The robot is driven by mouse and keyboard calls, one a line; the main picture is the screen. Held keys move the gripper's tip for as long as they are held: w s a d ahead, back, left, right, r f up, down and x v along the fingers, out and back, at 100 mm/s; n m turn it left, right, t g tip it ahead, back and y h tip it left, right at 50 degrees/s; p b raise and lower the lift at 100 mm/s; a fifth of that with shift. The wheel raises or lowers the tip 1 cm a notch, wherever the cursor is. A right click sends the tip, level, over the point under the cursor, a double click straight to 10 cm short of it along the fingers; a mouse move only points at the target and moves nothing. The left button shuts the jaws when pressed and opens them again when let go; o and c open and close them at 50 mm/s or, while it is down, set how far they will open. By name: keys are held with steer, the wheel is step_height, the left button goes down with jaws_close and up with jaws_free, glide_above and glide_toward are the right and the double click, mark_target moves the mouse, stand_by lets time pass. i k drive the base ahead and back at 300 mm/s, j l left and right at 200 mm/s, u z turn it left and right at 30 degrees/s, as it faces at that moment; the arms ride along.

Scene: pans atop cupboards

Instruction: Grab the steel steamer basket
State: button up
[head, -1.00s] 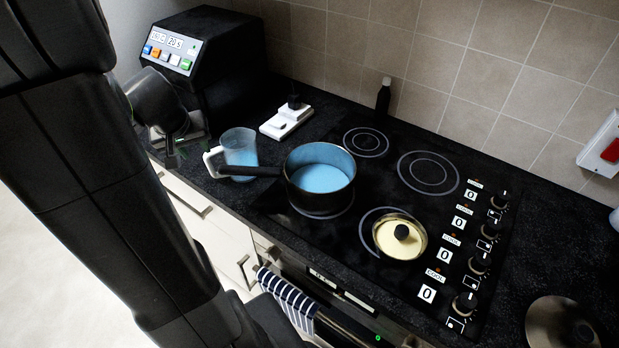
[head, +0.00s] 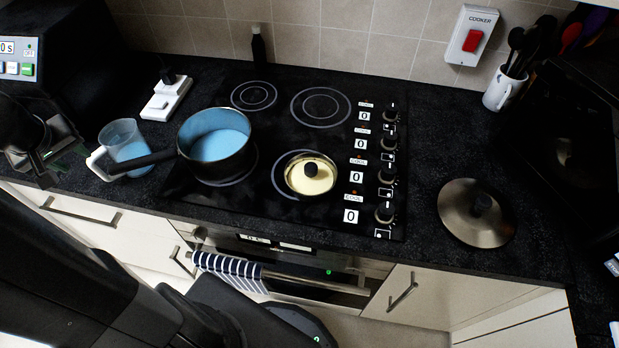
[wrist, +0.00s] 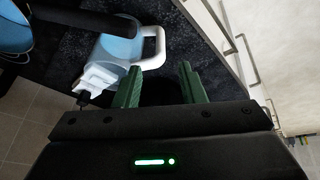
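I cannot surely make out a steel steamer basket in either view. The nearest candidates in the head view are a small shiny round piece with a cream top and black knob (head: 310,176) on the front right ring, and a steel lid with a black knob (head: 461,218) on the worktop at right. My gripper (wrist: 160,84) is open and empty in the wrist view, its two green fingers apart. In the head view it is at the left, over the worktop's front edge, left of the jug and far from both pieces.
A black saucepan (head: 195,155) with blue inside stands on the hob, its handle pointing left over a clear blue-tinted jug (head: 128,150). A white socket block (head: 166,97) and black machine (head: 62,40) are behind. A mug of utensils (head: 500,95) stands at right.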

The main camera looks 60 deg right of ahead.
mark_target(311, 177)
steer(key=z, duration=0.45)
steer(key=k+z, duration=0.1)
steer(key=z, duration=0.35)
steer(key=l+z, duration=0.1)
steer(key=z, duration=0.35)
steer(key=k+z, duration=0.1)
steer(key=z, duration=0.4)
